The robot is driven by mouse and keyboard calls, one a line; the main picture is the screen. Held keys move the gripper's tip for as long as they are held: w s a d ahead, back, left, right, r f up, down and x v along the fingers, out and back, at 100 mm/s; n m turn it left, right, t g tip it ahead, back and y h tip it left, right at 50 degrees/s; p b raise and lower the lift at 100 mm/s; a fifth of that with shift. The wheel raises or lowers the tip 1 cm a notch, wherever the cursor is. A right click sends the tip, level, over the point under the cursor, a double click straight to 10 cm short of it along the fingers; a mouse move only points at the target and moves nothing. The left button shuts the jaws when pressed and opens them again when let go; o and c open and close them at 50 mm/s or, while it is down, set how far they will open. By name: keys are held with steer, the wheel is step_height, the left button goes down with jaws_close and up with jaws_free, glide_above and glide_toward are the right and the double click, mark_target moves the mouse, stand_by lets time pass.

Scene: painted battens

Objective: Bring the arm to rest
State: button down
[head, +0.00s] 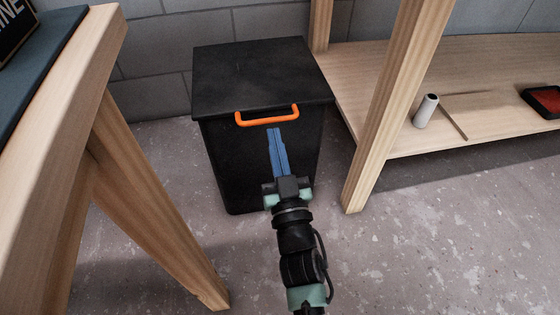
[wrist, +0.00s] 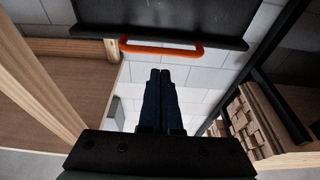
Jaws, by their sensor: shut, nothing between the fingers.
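My gripper (head: 273,131) is shut and empty, its two blue fingers side by side. In the head view it points away from me, in front of the black bin (head: 235,165), with its tips appearing just below the orange handle (head: 267,116). Whether the tips touch the bin cannot be told. The bin's black lid (head: 255,75) looks closed. In the wrist view the shut fingers (wrist: 160,73) point up toward an orange handle (wrist: 161,48) on a dark panel (wrist: 160,18), with a visible gap between tips and handle.
A wooden-legged bench (head: 70,110) stands close on the left. On the right a wooden post (head: 395,105) and low shelf (head: 480,75) hold a white roller (head: 426,110) and a dark tray (head: 543,100). Stacked battens (wrist: 250,125) show in the wrist view. Speckled floor (head: 430,245) is clear at front right.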

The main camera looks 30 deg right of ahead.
steer(key=shift+s+a+f, duration=0.3)
steer(key=shift+s+f, duration=0.4)
steer(key=shift+f, duration=0.1)
steer(key=shift+s+a+f, duration=0.25)
steer(key=shift+s+f, duration=0.4)
steer(key=shift+f, duration=0.15)
steer(key=shift+p, duration=0.3)
